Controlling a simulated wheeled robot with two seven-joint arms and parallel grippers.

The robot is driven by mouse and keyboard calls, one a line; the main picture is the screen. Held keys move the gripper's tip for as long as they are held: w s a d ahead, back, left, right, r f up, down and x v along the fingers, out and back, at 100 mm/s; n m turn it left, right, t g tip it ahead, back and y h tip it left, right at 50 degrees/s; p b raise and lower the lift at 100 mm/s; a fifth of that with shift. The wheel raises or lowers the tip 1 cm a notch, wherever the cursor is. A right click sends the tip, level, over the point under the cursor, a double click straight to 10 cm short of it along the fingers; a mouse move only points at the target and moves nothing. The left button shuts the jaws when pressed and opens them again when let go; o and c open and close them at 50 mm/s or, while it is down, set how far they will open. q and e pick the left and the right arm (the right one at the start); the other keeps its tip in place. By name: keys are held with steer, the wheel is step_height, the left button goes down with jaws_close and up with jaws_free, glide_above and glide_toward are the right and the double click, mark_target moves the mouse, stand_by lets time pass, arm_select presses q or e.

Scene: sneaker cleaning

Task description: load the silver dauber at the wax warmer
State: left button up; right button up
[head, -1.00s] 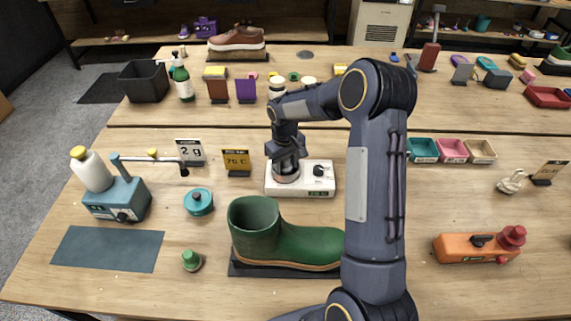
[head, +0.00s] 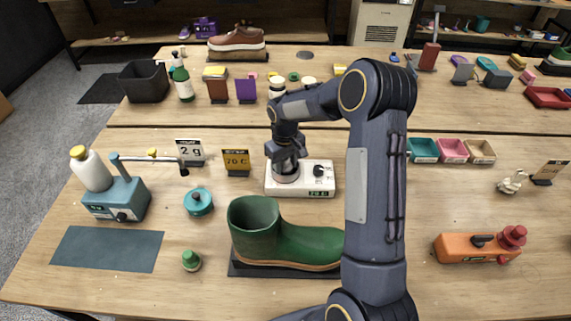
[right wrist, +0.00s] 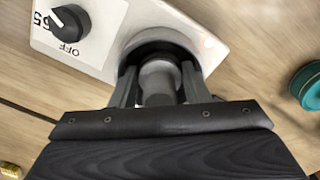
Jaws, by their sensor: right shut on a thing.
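My right gripper (head: 285,160) is over the pot, pointing down. In the right wrist view the gripper (right wrist: 158,88) is shut on a grey, silver-toned cylinder, the dauber (right wrist: 158,80), which is end-on above the pot. Its lower tip is hidden. My left gripper is not in view.
A green boot (head: 285,240) stands on a dark mat in front of the warmer. A "70 C" sign (head: 236,161) and a teal lidded pot (head: 198,201) are to its left. A blue dispenser (head: 117,199) stands further left. An orange device (head: 475,249) is at right.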

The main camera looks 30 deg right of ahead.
steer(key=shift+r+p, duration=2.15)
steer(key=shift+r, duration=1.35)
steer(key=shift+f, duration=0.1)
steer(key=s+a+f+b, duration=0.1)
steer(key=s+a+b, duration=0.2)
steer(key=a, duration=0.9)
steer(key=shift+s+f+m, duration=0.4)
